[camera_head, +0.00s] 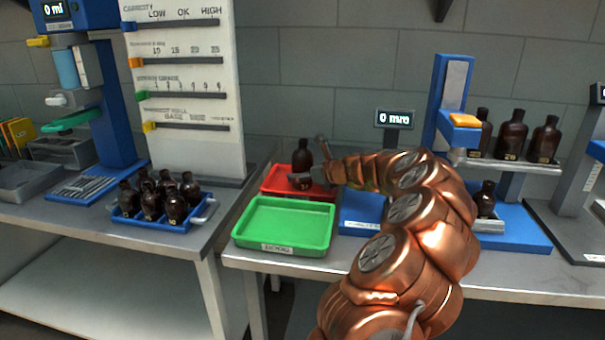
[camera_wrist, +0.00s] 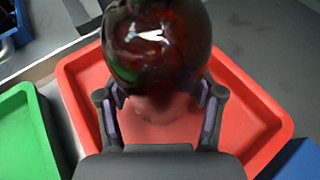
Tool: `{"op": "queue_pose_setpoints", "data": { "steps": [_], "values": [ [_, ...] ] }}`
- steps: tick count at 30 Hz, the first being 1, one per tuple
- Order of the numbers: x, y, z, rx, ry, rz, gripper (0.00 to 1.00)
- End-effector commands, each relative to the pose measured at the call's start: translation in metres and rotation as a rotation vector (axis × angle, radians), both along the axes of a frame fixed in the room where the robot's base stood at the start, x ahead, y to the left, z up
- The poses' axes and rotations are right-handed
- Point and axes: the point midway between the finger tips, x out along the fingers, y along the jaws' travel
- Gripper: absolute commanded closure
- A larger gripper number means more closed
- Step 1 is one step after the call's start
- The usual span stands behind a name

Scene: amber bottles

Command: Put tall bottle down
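A dark amber bottle (camera_head: 302,156) is upright at the red tray (camera_head: 272,181) in the head view. Its rounded dark top fills the upper middle of the wrist view (camera_wrist: 157,45), with the red tray (camera_wrist: 85,75) around it. My gripper (camera_head: 308,178) has one finger on each side of the bottle; the fingers also show in the wrist view (camera_wrist: 160,98). It appears shut on the bottle. The bottle's base is hidden, so I cannot tell whether it touches the tray floor.
An empty green tray (camera_head: 285,225) stands in front of the red one. A blue gauge stand (camera_head: 450,100) is to the right, with several bottles on a shelf (camera_head: 520,167) beyond. A blue crate (camera_head: 128,212) of bottles sits on the left table.

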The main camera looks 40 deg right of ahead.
Motion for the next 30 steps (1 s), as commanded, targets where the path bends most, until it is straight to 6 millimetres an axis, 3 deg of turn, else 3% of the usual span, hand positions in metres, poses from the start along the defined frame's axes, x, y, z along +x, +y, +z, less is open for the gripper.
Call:
{"op": "queue_pose_setpoints", "data": {
  "steps": [6,18,30],
  "values": [
    [0.000,0.000,0.000,0.000,0.000,0.000,0.09],
    [0.000,0.000,0.003,-0.001,0.001,0.000,0.09],
    [-0.048,-0.001,0.023,-0.001,0.000,-0.001,0.09]
  ]
}}
